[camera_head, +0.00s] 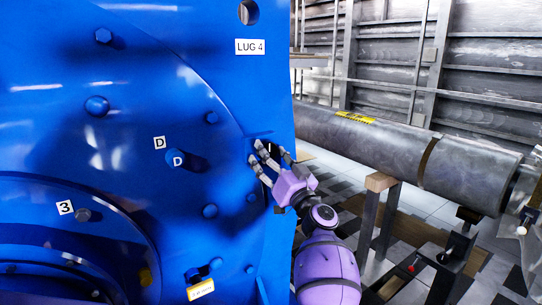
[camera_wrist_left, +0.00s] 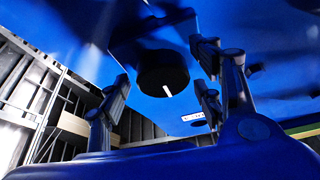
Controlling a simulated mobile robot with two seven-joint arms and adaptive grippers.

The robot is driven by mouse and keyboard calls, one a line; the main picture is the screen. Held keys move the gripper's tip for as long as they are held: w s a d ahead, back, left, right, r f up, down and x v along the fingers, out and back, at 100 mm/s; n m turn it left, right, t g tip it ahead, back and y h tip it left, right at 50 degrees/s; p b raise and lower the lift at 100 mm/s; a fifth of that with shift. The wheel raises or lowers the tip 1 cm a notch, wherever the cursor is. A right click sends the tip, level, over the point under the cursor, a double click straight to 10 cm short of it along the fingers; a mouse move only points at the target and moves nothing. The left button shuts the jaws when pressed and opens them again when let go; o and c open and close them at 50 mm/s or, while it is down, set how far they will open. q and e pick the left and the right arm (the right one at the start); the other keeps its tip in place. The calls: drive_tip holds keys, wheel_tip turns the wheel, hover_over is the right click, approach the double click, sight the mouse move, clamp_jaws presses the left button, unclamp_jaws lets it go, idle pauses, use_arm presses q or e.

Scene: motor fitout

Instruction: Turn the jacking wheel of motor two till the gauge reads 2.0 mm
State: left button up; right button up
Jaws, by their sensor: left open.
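The big blue motor (camera_head: 130,110) fills the left of the head view. My left gripper (camera_head: 262,164) is open at the motor's right edge, below the LUG 4 label. In the left wrist view a dark round wheel (camera_wrist_left: 162,74) with a white mark sits under a blue bracket, between the spread fingers of my left gripper (camera_wrist_left: 165,90). I cannot tell whether the fingers touch it. In the head view the fingers mostly hide the wheel. A small yellow-edged plate (camera_head: 200,289) low on the motor has writing too small to read; I cannot tell whether it is the gauge. My right gripper is out of view.
A LUG 4 label (camera_head: 250,46) is on the motor's upper right. A large grey shaft (camera_head: 390,148) lies to the right, near a stand with a wooden block (camera_head: 380,182). Bolts stick out of the motor's face. Tiled floor shows between the supports.

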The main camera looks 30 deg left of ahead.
use_arm(q)
drive_tip(key=c, duration=1.1)
drive_tip(key=shift+n, duration=0.3)
